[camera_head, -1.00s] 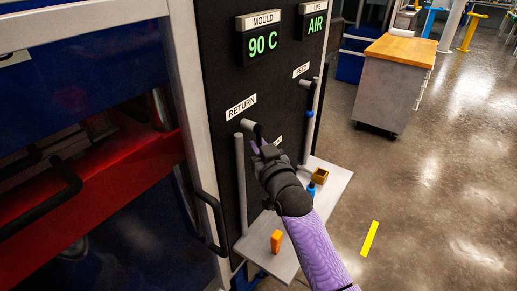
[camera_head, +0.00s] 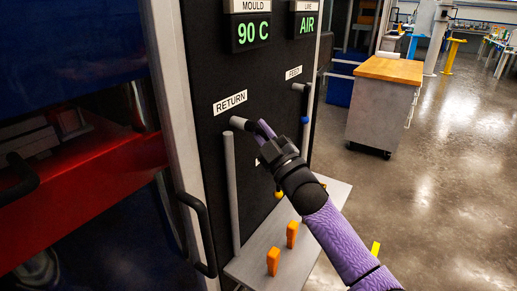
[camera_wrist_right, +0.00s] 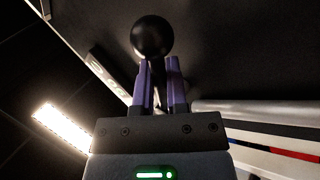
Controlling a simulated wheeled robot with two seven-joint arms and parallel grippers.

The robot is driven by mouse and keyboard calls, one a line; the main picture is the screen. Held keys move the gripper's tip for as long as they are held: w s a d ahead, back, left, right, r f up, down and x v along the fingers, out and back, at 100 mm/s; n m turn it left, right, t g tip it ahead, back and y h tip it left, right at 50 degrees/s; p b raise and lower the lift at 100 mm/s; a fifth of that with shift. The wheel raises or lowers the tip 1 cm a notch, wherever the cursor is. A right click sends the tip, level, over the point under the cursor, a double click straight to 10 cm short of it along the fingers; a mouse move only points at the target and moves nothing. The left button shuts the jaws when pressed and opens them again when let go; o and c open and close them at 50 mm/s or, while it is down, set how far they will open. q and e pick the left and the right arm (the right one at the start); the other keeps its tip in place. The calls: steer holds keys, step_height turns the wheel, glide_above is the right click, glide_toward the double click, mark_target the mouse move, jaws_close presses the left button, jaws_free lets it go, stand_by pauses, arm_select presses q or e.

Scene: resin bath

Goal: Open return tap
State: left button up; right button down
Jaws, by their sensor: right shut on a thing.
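The return tap (camera_head: 240,123) sticks out of the black panel under the RETURN label (camera_head: 230,103), at the top of a grey upright pipe. My right gripper (camera_head: 265,130) is at the tap's dark outer end, its purple fingers close together. In the right wrist view the gripper (camera_wrist_right: 160,78) is shut on the tap's dark lever, with a round black knob (camera_wrist_right: 152,36) just beyond the fingertips. The fingers and wrist hide most of the lever in the head view, so its exact angle is unclear. My left gripper is not in view.
The feed tap (camera_head: 301,88) is to the right, with its own pipe. A grey shelf (camera_head: 250,262) below holds two orange pieces (camera_head: 273,262); my arm covers part of it. A black door handle (camera_head: 202,232) is at left. A wood-topped cabinet (camera_head: 387,105) stands behind, right.

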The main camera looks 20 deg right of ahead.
steer(key=n+y, duration=0.1)
steer(key=n+y+b, duration=0.1)
steer(key=n, duration=0.1)
steer(key=n+y+b, duration=0.1)
steer(key=shift+w+d+r+n, duration=0.25)
steer(key=shift+n, duration=0.05)
steer(key=n+y, duration=0.1)
steer(key=n+g+y+b, duration=0.1)
steer(key=shift+d+r+n+b, duration=0.1)
steer(key=shift+r+n+b, duration=0.2)
steer(key=shift+r, duration=0.05)
steer(key=n+y, duration=0.1)
steer(key=r+n+g+y+b, duration=0.1)
steer(key=n, duration=0.1)
arm_select(q)
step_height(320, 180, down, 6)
steer(key=b, duration=0.1)
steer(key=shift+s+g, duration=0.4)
arm_select(e)
steer(key=shift+r+n+g+y, duration=0.2)
steer(key=shift+n+y, duration=0.15)
steer(key=shift+n, duration=0.25)
steer(key=shift+r+n+g+y, duration=0.2)
steer(key=shift+n+y, duration=0.15)
steer(key=shift+n, duration=0.25)
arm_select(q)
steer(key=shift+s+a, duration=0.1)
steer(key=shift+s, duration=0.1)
